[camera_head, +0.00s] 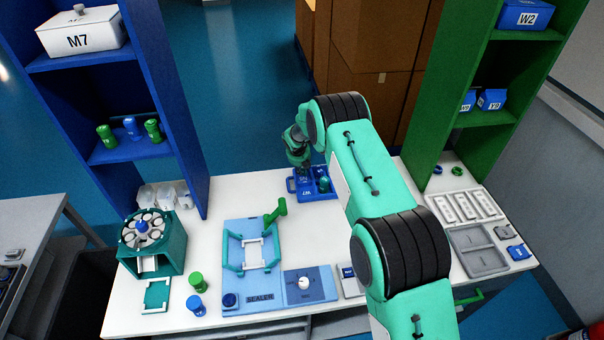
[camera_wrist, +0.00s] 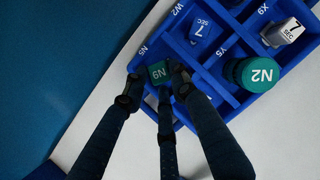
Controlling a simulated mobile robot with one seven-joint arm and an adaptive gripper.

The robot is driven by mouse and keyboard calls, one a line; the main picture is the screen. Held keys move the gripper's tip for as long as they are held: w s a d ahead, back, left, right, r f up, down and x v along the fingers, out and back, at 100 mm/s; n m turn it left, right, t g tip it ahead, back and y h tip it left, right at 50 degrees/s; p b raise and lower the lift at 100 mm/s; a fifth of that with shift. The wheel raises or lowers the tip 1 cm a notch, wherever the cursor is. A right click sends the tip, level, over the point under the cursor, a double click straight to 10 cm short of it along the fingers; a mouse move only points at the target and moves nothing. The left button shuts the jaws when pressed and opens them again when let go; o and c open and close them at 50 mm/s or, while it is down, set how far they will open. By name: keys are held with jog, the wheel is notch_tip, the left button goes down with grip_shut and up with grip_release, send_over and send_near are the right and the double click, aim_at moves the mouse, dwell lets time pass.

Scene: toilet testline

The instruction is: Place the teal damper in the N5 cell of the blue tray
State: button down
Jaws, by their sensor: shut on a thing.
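My gripper (camera_wrist: 158,88) is shut on the teal damper (camera_wrist: 160,72), a small dark-teal block with white lettering on its top. The blue tray (camera_wrist: 133,64) lies under it, divided into cells with white labels on the rim. The damper is at the tray's corner cell by the N5 label (camera_wrist: 143,49). I cannot tell whether it touches the cell floor. My fingers hide part of that cell. In the head view, my gripper (camera_head: 299,155) is over the back left of the blue tray (camera_head: 330,196), and the damper cannot be made out.
The tray also holds a teal round piece marked N2 (camera_wrist: 257,73), a blue piece marked 7 SEC (camera_wrist: 205,28) and a grey piece (camera_wrist: 284,32). A blue sealer station (camera_head: 250,262) stands front left of the tray. The white table (camera_head: 225,190) is clear left of the tray.

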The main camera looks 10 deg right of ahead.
jog(key=shift+w, duration=0.15)
jog(key=shift+f, duration=1.75)
jog(key=c, duration=1.7)
grip_release()
jog(key=shift+f, duration=0.1)
jog(key=shift+o, duration=0.2)
jog(key=v, duration=1.2)
